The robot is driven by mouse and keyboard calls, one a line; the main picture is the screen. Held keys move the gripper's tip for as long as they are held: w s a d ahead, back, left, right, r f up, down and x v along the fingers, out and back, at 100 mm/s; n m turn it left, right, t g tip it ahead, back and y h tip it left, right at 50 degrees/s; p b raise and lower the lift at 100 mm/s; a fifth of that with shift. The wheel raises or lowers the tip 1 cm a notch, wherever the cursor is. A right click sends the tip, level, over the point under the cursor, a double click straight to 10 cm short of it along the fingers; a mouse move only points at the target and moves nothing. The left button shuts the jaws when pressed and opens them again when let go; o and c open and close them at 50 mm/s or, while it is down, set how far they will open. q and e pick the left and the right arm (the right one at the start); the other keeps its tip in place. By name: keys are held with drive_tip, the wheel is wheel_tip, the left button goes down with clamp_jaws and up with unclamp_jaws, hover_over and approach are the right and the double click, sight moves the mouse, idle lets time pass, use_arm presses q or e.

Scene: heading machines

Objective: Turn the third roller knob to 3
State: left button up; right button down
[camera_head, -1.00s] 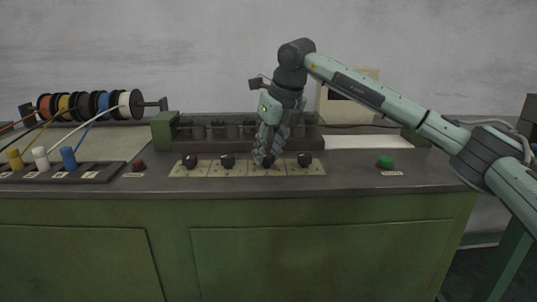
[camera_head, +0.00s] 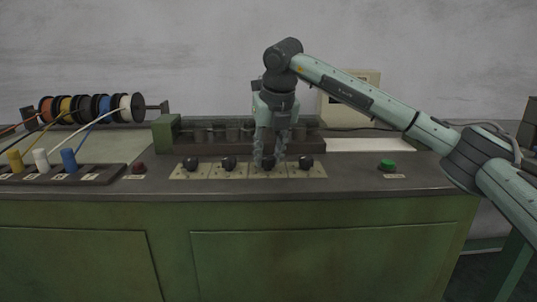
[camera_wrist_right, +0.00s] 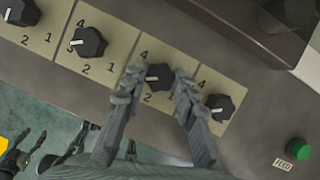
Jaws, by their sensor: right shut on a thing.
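Several black roller knobs sit in a row on cream number plates on the bench top. The third knob from the left (camera_head: 268,164) has my right gripper (camera_head: 268,160) over it, pointing down. In the right wrist view the gripper (camera_wrist_right: 155,85) has one finger on each side of the third knob (camera_wrist_right: 158,76) and is shut on it. The knob's white mark faces left, toward the left finger. The 4, 2 and 1 show around it; the left part of its scale is hidden by that finger. My left gripper does not show in the head view.
The second knob (camera_head: 229,163) and fourth knob (camera_head: 306,162) stand close on either side. A green button (camera_head: 387,165) is at the right and a red button (camera_head: 139,168) at the left. A roller unit (camera_head: 215,132) stands behind. Wire spools (camera_head: 90,108) are at far left.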

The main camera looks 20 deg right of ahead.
drive_tip(key=c, duration=1.2)
unclamp_jaws()
drive_tip(key=shift+r, duration=0.1)
drive_tip(key=v, duration=1.2)
drive_tip(key=shift+s, duration=0.1)
